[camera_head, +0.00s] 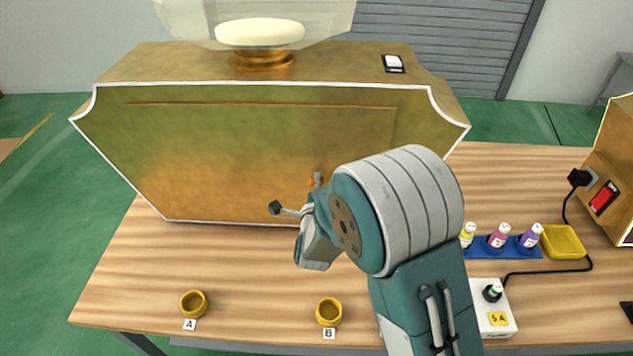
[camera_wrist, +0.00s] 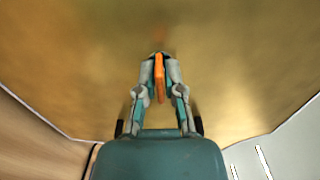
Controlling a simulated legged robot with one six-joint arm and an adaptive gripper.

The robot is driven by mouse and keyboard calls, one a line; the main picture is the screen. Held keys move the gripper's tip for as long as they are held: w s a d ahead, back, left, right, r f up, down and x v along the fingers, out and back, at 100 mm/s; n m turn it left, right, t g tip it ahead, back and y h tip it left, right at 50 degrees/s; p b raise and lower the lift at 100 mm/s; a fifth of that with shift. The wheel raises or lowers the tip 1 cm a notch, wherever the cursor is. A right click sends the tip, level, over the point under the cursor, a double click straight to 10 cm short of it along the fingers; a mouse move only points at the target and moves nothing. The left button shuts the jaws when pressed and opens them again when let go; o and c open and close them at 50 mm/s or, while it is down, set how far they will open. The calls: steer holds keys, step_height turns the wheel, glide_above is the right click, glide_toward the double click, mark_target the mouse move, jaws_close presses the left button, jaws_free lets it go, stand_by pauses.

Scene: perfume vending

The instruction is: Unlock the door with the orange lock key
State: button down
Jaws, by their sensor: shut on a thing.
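The orange lock key (camera_wrist: 159,78) is held upright between the fingers of my gripper (camera_wrist: 160,66). In the head view, only a small orange bit of the key (camera_head: 311,182) shows beside the fingertips (camera_head: 317,180). My gripper is shut on the key and points at the gold front panel (camera_head: 230,150) of the large cabinet. I cannot tell whether the key touches the panel or sits in a lock. The lock itself is hidden, and my arm covers the lower right of the panel. The panel appears closed, with a faint orange reflection ahead of the key.
Gold cups A (camera_head: 194,303) and B (camera_head: 329,311) stand at the table's front. At right are a blue rack (camera_head: 512,248) of small bottles, a yellow tray (camera_head: 563,242), a white box (camera_head: 498,322), a black cable and another gold cabinet (camera_head: 607,160).

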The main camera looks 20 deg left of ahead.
steer(key=shift+d+f, duration=0.15)
steer(key=shift+f, duration=0.15)
steer(key=c, duration=0.8)
jaws_free()
steer(key=shift+r, duration=0.1)
steer(key=v, duration=1.1)
steer(key=shift+s, duration=0.4)
